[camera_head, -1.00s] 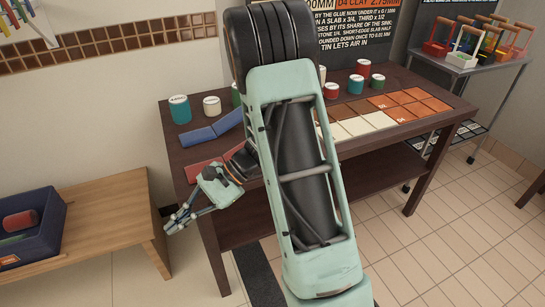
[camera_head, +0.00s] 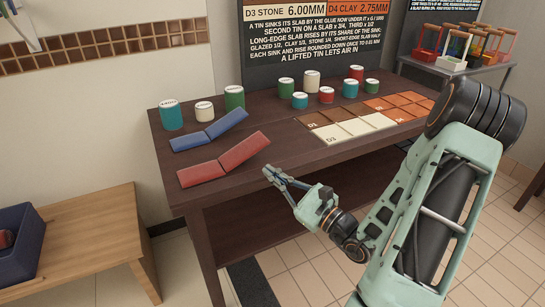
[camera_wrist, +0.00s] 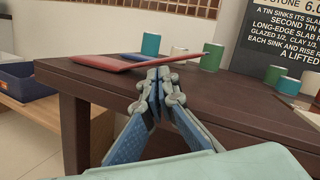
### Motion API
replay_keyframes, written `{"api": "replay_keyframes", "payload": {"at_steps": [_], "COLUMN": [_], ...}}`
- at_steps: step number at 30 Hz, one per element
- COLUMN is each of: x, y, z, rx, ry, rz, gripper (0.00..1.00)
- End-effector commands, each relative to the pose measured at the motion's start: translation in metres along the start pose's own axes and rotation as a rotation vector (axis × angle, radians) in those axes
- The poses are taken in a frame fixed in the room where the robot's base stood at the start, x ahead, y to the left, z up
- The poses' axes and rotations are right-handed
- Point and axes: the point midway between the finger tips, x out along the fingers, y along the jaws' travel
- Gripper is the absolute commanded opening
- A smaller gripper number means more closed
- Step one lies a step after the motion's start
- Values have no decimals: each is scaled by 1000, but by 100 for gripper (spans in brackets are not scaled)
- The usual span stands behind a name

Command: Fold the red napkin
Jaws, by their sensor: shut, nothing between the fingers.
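The red napkin (camera_head: 222,160) lies at the front left of the dark table. It looks like two stiff red panels joined at a crease; the left panel lies flat and the right panel tilts up. In the wrist view the red napkin (camera_wrist: 100,64) is seen almost edge-on, its raised edge reaching right behind my fingertips. My gripper (camera_head: 269,174) is at the table's front edge, just right of the napkin. Its fingers (camera_wrist: 158,73) are shut together and empty. I cannot tell whether the tips touch the napkin.
A similar blue folded piece (camera_head: 209,131) lies behind the red one. Several coloured tins, such as a teal one (camera_head: 171,116), stand along the back. Slabs (camera_head: 367,124) cover the table's right part. A wooden bench (camera_head: 92,235) is at left. The table (camera_head: 290,150) has bare wood between.

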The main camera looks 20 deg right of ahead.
Motion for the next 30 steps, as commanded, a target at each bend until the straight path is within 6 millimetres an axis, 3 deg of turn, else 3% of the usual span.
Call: {"api": "replay_keyframes", "payload": {"at_steps": [1, 6, 11, 24, 30], "x": [-10, -28, -29, 40, 61], "y": [-9, -32, -40, -54, -59], "z": [-10, -21, -24, -25, -26], "rx": [9, 19, 20, 18, 19], "ry": [7, 24, 27, 25, 27], "rz": [-57, -181, -217, -215, -214], "gripper": [0, 0, 0, 0, 0]}}
